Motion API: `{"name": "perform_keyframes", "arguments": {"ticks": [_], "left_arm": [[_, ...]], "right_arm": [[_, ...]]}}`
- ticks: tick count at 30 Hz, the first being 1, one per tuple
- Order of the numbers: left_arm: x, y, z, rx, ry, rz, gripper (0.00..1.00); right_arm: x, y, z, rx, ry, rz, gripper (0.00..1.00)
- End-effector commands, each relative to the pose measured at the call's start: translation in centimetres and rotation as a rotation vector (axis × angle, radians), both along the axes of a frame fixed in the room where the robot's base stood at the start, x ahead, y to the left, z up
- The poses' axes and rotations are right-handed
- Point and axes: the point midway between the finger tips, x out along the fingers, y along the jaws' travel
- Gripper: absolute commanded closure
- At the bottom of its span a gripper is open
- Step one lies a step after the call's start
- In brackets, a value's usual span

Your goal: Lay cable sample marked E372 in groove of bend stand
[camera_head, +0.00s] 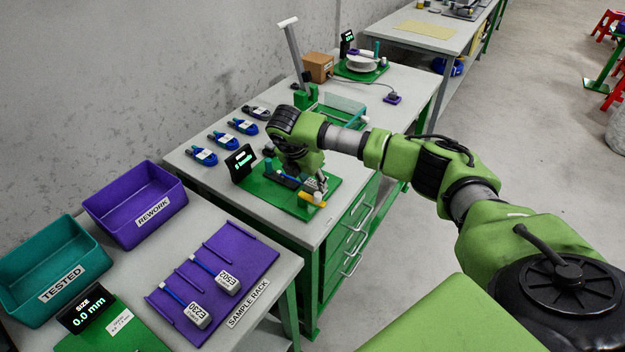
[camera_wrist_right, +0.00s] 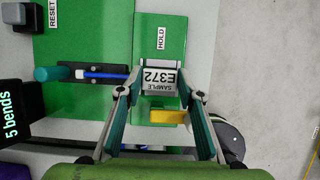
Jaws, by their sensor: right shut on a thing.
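The sample marked E372 (camera_wrist_right: 160,80) has a grey-white block with a black-on-white label, between the fingers of my right gripper (camera_wrist_right: 160,88), which is shut on it. Its blue cable (camera_wrist_right: 105,74) runs left from the block along the black grooved bar of the bend stand (camera_wrist_right: 90,80). I cannot tell whether the cable is seated down in the groove. In the head view, my right gripper (camera_head: 316,182) is low over the right part of the stand's green base (camera_head: 270,194) and partly hides the sample. My left gripper is not in view.
A yellow piece (camera_wrist_right: 168,117) lies close to the sample. The purple sample rack (camera_head: 240,248) holds two other samples. Purple REWORK (camera_head: 115,205) and teal TESTED (camera_head: 30,290) bins stand at left.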

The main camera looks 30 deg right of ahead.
Motion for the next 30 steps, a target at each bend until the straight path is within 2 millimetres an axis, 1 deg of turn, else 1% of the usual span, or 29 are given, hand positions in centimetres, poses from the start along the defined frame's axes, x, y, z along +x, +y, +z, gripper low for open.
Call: {"name": "perform_keyframes", "arguments": {"ticks": [18,24,25,26,27,30], "left_arm": [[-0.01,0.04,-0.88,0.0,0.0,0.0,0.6],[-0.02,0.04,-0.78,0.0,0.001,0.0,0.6],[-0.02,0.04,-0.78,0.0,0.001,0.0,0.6],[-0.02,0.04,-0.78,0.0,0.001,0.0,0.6],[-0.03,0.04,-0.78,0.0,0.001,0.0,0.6],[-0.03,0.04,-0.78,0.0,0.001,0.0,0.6]], "right_arm": [[0.02,0.01,-1.0,0.0,0.0,0.0,0.88],[0.02,0.01,-0.89,0.0,0.0,0.0,0.88],[0.01,0.0,-0.89,0.0,0.0,0.0,0.58],[0.01,0.0,-0.89,0.0,0.0,0.0,0.5],[0.0,0.01,-0.89,0.0,0.0,0.0,0.46],[0.01,0.0,-0.89,0.0,0.0,0.0,0.46]]}}
